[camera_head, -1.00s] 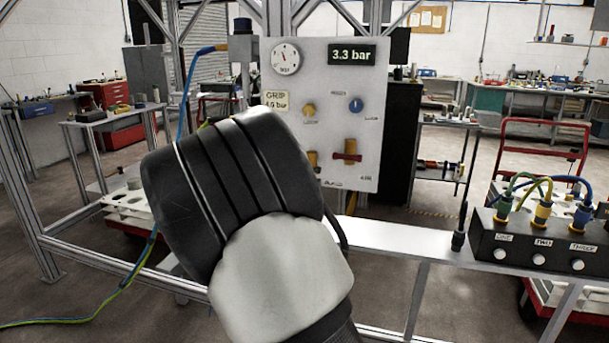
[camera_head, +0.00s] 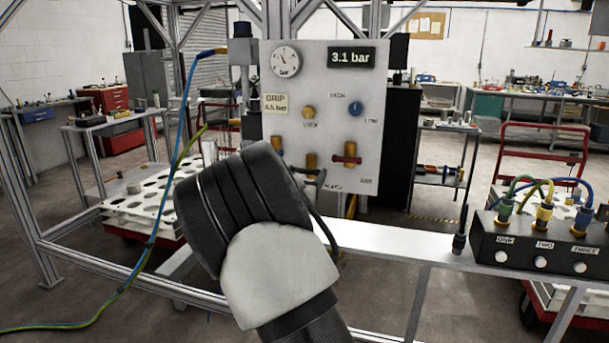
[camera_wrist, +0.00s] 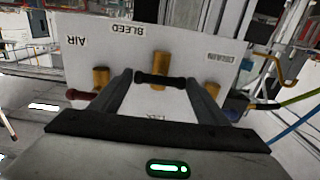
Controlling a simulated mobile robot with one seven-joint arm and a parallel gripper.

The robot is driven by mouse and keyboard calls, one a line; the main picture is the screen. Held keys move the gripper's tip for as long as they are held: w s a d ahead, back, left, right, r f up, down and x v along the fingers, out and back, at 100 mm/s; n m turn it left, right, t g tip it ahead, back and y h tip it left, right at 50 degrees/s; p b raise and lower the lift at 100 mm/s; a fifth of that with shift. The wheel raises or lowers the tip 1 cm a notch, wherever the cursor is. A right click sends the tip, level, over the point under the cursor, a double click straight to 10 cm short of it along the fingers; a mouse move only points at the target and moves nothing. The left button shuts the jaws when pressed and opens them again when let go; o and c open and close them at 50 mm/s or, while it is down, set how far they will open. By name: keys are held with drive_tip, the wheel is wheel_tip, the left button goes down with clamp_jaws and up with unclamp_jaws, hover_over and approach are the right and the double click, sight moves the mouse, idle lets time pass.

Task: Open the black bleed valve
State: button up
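The black bleed valve has a black bar handle (camera_wrist: 160,78) lying crosswise over a brass body (camera_wrist: 159,64), under the BLEED label in the wrist view. My gripper (camera_wrist: 160,83) is open, with one finger beside each end of the handle; I cannot tell whether they touch it. In the head view the brass body of the bleed valve (camera_head: 311,160) shows just beyond my gripper (camera_head: 308,177), whose fingers are small and partly hidden by my wrist. The white panel (camera_head: 315,90) carries the valve, a round gauge (camera_head: 285,61) and a display reading 3.1 bar (camera_head: 351,57).
The red-handled AIR valve (camera_head: 347,160) is close on the right; it shows at left in the wrist view (camera_wrist: 83,95). Another brass fitting (camera_head: 277,144) is on the other side. A yellow knob (camera_head: 308,112) and blue knob (camera_head: 355,108) sit above. A black connector box (camera_head: 535,243) stands at right.

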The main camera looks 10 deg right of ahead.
drive_tip(key=shift+c, duration=1)
drive_tip(key=shift+p, duration=0.35)
drive_tip(key=shift+r+n+p, duration=0.2)
drive_tip(key=shift+n+p, duration=0.4)
drive_tip(key=shift+p, duration=0.2)
drive_tip(key=n+p, duration=0.2)
drive_tip(key=p, duration=0.1)
drive_tip(key=shift+r, duration=0.1)
drive_tip(key=n+p, duration=0.4)
drive_tip(key=shift+a+n+p, duration=0.1)
drive_tip(key=shift+n+p, duration=0.3)
drive_tip(key=n+p, duration=0.2)
drive_tip(key=n, duration=0.1)
drive_tip(key=n+p, duration=0.1)
drive_tip(key=n, duration=0.1)
drive_tip(key=shift+f, duration=0.3)
drive_tip(key=shift+f+n+p, duration=0.1)
drive_tip(key=shift+n+p, duration=0.75)
drive_tip(key=shift+n, duration=1.55)
